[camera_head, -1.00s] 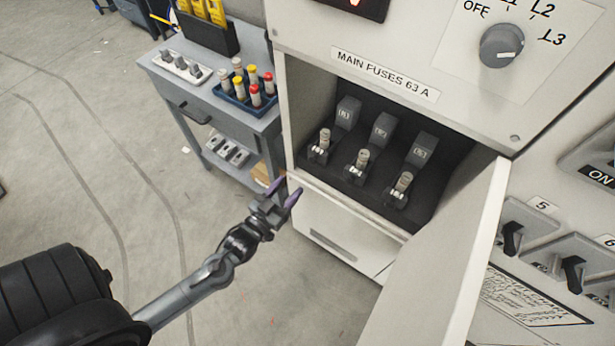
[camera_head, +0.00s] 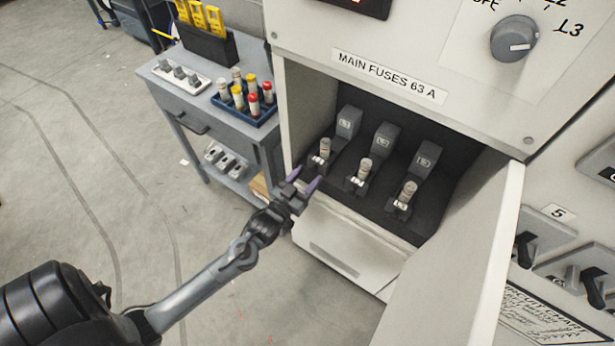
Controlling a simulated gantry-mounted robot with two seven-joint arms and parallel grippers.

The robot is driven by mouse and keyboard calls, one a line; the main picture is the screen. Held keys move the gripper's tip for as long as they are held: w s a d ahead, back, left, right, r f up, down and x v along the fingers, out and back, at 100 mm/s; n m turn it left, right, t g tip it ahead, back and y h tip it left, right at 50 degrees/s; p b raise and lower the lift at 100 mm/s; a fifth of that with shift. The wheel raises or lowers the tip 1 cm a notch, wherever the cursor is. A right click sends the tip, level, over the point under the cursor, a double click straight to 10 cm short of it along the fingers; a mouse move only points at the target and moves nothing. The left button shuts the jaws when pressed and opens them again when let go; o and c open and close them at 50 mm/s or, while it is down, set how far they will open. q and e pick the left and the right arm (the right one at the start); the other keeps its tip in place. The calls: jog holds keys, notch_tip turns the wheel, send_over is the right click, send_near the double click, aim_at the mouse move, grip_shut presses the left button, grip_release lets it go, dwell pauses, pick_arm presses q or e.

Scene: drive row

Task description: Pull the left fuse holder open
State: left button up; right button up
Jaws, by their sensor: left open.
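Three dark grey fuse holders sit in a row in the open cabinet recess under the "MAIN FUSES 63 A" label (camera_head: 389,76). The left fuse holder (camera_head: 348,121) has a grey block with a small pale label at the back and a pale cylindrical fuse (camera_head: 325,149) standing in front. The middle holder (camera_head: 386,138) and the right holder (camera_head: 428,157) look alike. My left gripper (camera_head: 303,180) has purple fingertips. It is open and empty, just in front of and below the left fuse, apart from the holder as far as I can tell. My right gripper is not in view.
The cabinet's open door (camera_head: 462,250) stands to the right of the recess. A grey cart (camera_head: 190,110) stands to the left, with a blue tray (camera_head: 243,108) of coloured fuses. A rotary knob (camera_head: 513,39) is at upper right.

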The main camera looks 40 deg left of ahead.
pick_arm(q)
jog(key=shift+w, duration=0.4)
grip_shut()
